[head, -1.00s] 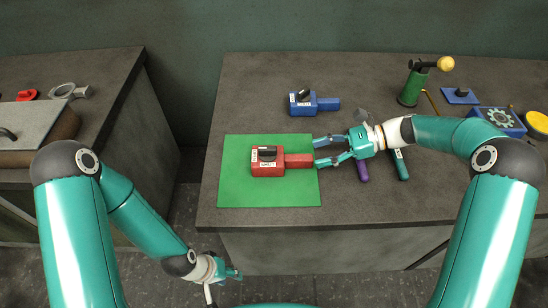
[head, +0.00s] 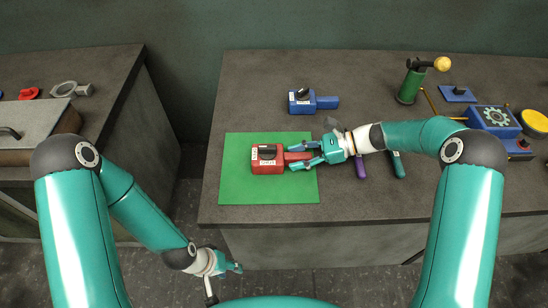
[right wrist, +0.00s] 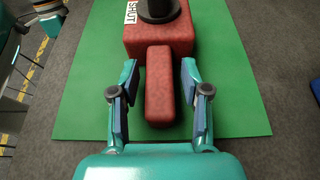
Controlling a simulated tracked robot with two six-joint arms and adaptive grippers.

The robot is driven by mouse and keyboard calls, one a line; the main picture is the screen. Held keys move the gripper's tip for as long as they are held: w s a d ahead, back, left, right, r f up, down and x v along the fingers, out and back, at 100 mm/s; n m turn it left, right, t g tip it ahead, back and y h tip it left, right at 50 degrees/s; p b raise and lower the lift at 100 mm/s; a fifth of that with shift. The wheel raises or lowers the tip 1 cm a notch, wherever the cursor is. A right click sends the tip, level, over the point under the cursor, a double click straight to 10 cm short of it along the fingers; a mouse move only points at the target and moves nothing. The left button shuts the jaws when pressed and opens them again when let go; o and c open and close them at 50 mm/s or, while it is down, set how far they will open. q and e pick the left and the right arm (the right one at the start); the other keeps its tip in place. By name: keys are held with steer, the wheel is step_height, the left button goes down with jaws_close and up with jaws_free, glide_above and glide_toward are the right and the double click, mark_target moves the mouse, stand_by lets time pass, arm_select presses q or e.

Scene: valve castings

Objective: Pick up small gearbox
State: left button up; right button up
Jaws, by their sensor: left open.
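A red gearbox-like block (head: 266,165) with a black knob and a white label reading SHUT lies on a green mat (head: 240,192). Its narrower red bar (right wrist: 160,97) points toward my right gripper (head: 297,157). In the right wrist view my right gripper (right wrist: 158,88) is open. Its fingers are on either side of the bar, with green gaps between them and it. A similar smaller-looking blue block (head: 304,104) sits behind the mat. My left gripper (head: 237,267) is open and empty, low over the floor in front of the table.
A purple-handled tool (head: 361,168) and a green-handled tool (head: 398,166) lie right of the mat. A green torch-like tool (head: 412,84), a blue box with a gear emblem (head: 494,120) and a yellow disc (head: 535,121) stand farther right. Another bench (head: 112,78) is at left.

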jaws_close()
steer(key=shift+w+r, duration=0.1)
steer(key=shift+r, duration=0.1)
steer(key=shift+r, duration=0.85)
step_height(320, 180, up, 18)
steer(key=b, duration=0.2)
steer(key=shift+f, duration=0.4)
steer(key=shift+f+b, duration=3.45)
steer(key=shift+f, duration=3.3)
